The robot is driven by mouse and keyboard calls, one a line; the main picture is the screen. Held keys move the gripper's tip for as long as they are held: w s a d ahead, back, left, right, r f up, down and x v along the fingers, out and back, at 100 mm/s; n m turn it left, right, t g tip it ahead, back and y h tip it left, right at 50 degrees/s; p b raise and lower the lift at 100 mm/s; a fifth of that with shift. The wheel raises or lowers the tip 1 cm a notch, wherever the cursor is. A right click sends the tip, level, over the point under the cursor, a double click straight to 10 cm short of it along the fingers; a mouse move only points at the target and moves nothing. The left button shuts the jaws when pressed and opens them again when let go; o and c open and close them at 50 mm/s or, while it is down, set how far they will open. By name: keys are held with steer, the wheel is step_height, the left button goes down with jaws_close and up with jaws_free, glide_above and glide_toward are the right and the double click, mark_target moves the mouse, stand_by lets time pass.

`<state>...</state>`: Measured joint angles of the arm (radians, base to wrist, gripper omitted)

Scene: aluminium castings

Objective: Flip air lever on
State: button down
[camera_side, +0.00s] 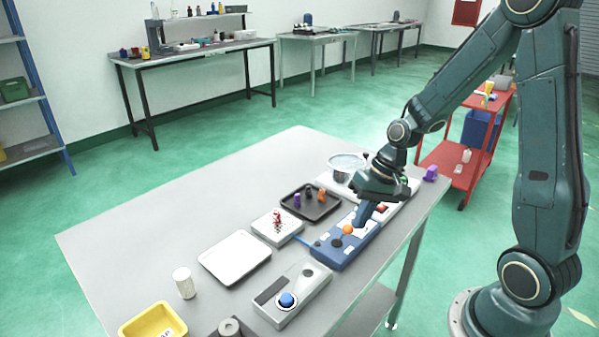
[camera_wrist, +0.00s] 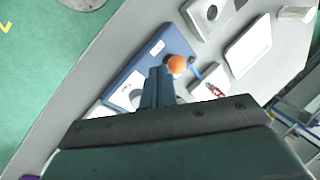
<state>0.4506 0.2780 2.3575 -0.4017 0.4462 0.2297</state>
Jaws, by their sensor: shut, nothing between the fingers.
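A blue box (camera_side: 330,256) stands on the table, with a lever topped by an orange ball (camera_side: 348,230) and a dark round part beside it. The task's air lever appears to be this orange-ended one. My gripper (camera_side: 361,222) points down over the far end of the blue box, just right of the ball. In the wrist view the blue box (camera_wrist: 178,42) lies under my gripper (camera_wrist: 159,70), and the orange ball (camera_wrist: 176,64) is right beside the fingertips. The fingers are shut and empty. I cannot tell whether they touch the ball, and they hide part of the box.
A grey box with a blue button (camera_side: 287,300), a white tray (camera_side: 234,258) and a small white block with red parts (camera_side: 277,226) stand left of the blue box. A dark tray (camera_side: 311,203) with small parts and a bowl (camera_side: 346,165) stand behind.

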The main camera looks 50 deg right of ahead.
steer(key=shift+w+r+g, duration=0.2)
steer(key=shift+w+g, duration=0.25)
steer(key=shift+g, duration=0.15)
steer(key=shift+w+r+g, duration=0.15)
steer(key=shift+w+g, duration=0.6)
steer(key=shift+g, duration=0.15)
steer(key=w+m+g, duration=0.1)
steer(key=w+g, duration=0.1)
steer(key=g, duration=0.1)
steer(key=shift+w, duration=0.9)
steer(key=shift+r, duration=0.8)
steer(key=shift+r, duration=0.1)
